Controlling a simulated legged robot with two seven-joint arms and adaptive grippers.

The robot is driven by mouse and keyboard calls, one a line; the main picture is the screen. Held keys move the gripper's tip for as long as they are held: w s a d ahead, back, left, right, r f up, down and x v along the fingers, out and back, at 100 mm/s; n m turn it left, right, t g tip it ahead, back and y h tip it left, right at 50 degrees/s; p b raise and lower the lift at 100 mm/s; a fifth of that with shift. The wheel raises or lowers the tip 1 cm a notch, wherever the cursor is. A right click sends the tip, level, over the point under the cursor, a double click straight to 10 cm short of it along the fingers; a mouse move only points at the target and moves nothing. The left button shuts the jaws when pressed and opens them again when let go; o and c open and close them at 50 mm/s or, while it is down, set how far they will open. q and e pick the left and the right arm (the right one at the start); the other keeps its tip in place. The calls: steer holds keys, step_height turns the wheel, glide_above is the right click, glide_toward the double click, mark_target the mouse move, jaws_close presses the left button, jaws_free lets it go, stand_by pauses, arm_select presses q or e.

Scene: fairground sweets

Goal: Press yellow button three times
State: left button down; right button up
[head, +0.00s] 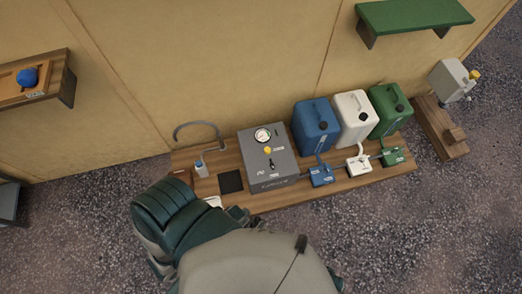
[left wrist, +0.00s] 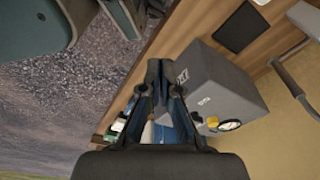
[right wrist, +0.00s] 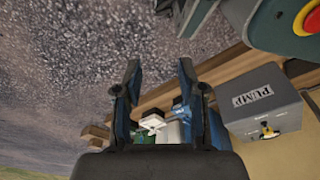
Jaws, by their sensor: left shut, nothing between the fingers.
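The yellow button (head: 267,150) is on top of the grey pump box (head: 284,170), just below a round gauge (head: 263,135). In the left wrist view the yellow button (left wrist: 212,122) shows on the box (left wrist: 222,85), right of my left gripper (left wrist: 160,68). That gripper is shut and empty, its fingertips overlapping the box's edge in the picture; contact cannot be told. My right gripper (right wrist: 158,68) is open and empty, left of the box (right wrist: 262,105), whose yellow part (right wrist: 267,132) shows. In the head view my own body hides most of both grippers.
Blue (head: 316,126), white (head: 354,118) and green (head: 389,106) canisters stand right of the box on a wooden board (head: 372,182). A curved hose (head: 197,126) rises behind.

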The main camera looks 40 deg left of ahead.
arm_select(q)
steer(key=shift+w+d+r, duration=0.1)
steer(key=shift+w, duration=0.1)
arm_select(e)
steer(key=shift+w, duration=0.15)
